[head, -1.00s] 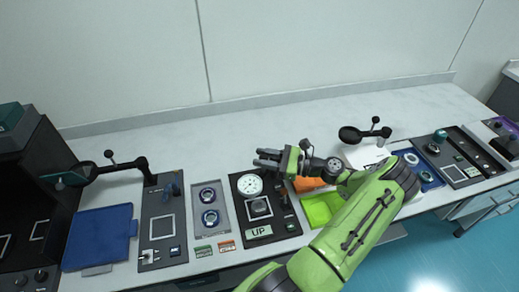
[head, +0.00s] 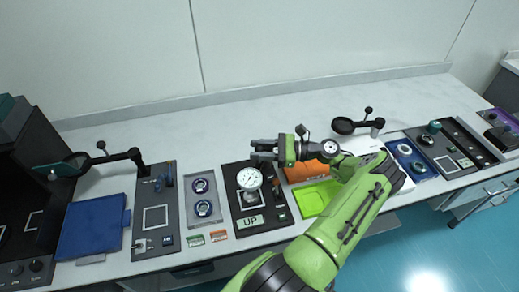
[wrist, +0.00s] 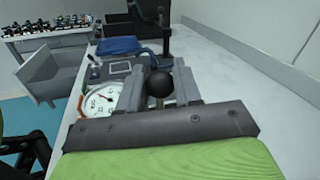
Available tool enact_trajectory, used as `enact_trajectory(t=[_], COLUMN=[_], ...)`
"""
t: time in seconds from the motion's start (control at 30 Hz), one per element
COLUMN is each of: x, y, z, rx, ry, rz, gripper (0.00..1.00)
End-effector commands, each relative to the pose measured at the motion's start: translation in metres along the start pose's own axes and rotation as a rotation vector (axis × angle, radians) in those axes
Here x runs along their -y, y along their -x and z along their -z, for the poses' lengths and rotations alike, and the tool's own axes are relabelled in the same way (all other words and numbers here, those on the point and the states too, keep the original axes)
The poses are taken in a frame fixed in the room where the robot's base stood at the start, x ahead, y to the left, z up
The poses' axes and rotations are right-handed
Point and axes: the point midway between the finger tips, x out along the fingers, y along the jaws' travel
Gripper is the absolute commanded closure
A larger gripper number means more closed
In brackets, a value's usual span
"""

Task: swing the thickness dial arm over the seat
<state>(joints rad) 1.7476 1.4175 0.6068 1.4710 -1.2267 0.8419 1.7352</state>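The thickness dial (head: 250,178), a white round gauge, is on the black "UP" station. In the head view its face overlaps the back edge of the square seat (head: 251,206). From this angle I cannot tell whether it is fully centred above it. In the wrist view the dial (wrist: 101,102) is left of my fingers. My gripper (head: 262,149) is just behind and above the dial, fingers pointing left. The dial arm itself is mostly hidden.
Left of the station is a grey tray with two ringed parts (head: 202,207). Right are a green tray (head: 313,198) and an orange block (head: 305,170), close under my arm. A black swing arm (head: 343,126) stands behind at right. The back of the table is clear.

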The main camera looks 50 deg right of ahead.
Motion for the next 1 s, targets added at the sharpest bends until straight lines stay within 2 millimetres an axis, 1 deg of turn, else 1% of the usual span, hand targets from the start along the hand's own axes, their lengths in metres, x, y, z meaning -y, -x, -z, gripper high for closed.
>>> enact_trajectory(t=[0.03,0.1,0.13,0.37,0.47,0.57,0.7,0.8,1.0], x=[0.000,0.000,0.000,0.000,0.001,0.001,0.001,0.001,0.001], y=[0.000,0.000,0.000,0.000,0.007,0.027,0.064,0.087,0.124], z=[0.000,0.000,0.000,0.000,0.000,0.001,0.002,0.002,0.002], rx=[0.000,-0.001,-0.001,-0.001,-0.001,-0.001,0.002,0.003,0.000], ry=[0.001,0.000,0.000,-0.001,0.001,0.002,0.004,0.003,0.001], rz=[0.001,0.001,0.001,0.001,0.003,0.008,0.009,0.010,0.009], gripper=[0.58,0.47,0.46,0.46,0.46,0.46,0.46,0.46,0.46])
